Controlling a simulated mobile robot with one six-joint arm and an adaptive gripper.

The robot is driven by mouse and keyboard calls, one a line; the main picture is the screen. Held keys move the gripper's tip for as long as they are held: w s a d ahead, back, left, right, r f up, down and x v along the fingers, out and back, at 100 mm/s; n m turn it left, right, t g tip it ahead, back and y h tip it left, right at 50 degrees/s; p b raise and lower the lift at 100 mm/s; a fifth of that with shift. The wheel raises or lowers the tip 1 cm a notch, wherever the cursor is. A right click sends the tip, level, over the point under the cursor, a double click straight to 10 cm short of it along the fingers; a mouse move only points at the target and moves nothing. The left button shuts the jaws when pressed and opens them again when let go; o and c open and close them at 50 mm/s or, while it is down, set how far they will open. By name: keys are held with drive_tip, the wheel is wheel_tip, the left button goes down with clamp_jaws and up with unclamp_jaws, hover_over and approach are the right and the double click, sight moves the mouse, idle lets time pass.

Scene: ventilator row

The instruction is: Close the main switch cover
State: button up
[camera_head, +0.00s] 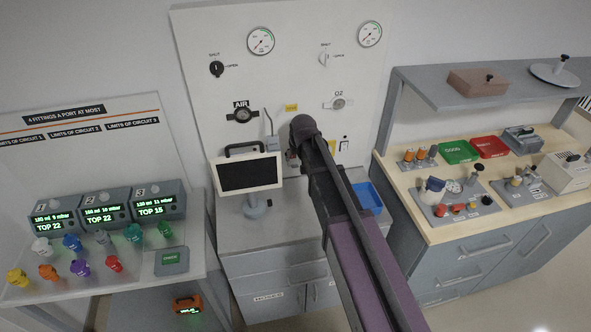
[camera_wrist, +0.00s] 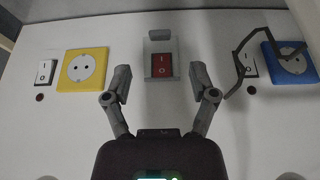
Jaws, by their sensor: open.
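The main switch is a red rocker (camera_wrist: 162,65) in the middle of the wrist view. A clear, grey-tinted cover (camera_wrist: 149,60) with a grey tab (camera_wrist: 160,34) shows around and above it in the picture. I cannot tell the cover's exact angle from this straight-on view. My gripper (camera_wrist: 160,83) is open and empty, one finger on each side of the switch and cover, with gaps on both sides. In the head view my arm hides the switch, the cover and the fingers.
In the wrist view, a yellow socket (camera_wrist: 83,69) and white switch (camera_wrist: 45,72) are left. A blue socket (camera_wrist: 289,63) and dark bent rod (camera_wrist: 240,60) are right, near my right finger. In the head view, a monitor (camera_head: 249,174) stands left of my arm, a blue tray (camera_head: 369,196) right.

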sight(295, 166)
drive_tip(key=shift+b+x, duration=2.8)
drive_tip(key=shift+x, duration=0.55)
drive_tip(key=shift+c, duration=0.2)
clamp_jaws()
